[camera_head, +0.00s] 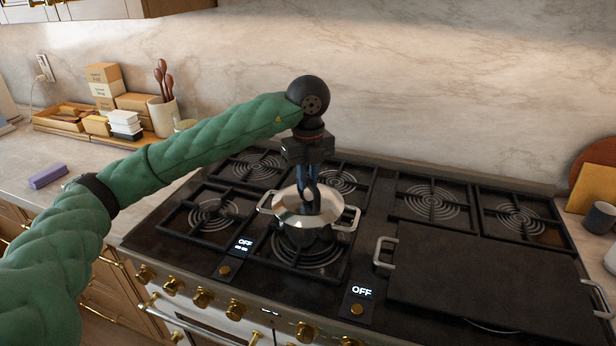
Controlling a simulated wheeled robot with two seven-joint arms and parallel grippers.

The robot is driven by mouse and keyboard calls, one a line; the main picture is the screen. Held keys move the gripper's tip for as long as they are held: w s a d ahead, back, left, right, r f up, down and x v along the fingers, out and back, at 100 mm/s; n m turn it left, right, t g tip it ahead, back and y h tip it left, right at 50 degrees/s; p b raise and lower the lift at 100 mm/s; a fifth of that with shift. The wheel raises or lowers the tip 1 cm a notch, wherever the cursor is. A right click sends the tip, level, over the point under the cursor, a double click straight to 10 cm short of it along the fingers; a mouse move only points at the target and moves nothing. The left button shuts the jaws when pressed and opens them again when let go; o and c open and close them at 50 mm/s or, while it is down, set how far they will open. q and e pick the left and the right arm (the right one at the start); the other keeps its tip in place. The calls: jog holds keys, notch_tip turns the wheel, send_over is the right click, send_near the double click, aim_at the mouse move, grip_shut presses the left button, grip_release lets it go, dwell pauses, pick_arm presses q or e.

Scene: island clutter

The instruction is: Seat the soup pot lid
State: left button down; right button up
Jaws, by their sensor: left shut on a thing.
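The steel soup pot (306,238) stands on a front burner in the middle of the stove, with a loop handle on each side. The shiny round lid (287,207) is at the pot's top, covering its opening. I cannot tell whether its rim rests all round on the pot or sits slightly above it. My left gripper (309,198) points straight down over the pot, shut on the lid's dark handle, which the fingers partly hide. My right gripper is not in view.
A dark griddle plate (490,280) with steel handles covers the stove's right front. Bare burners lie behind and left of the pot. A utensil crock (163,117), boxes (103,73) and a purple block (47,176) are on the left counter. A dark cup (599,217) stands far right.

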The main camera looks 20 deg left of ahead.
pick_arm(q)
jog(key=c, duration=1.3)
grip_release()
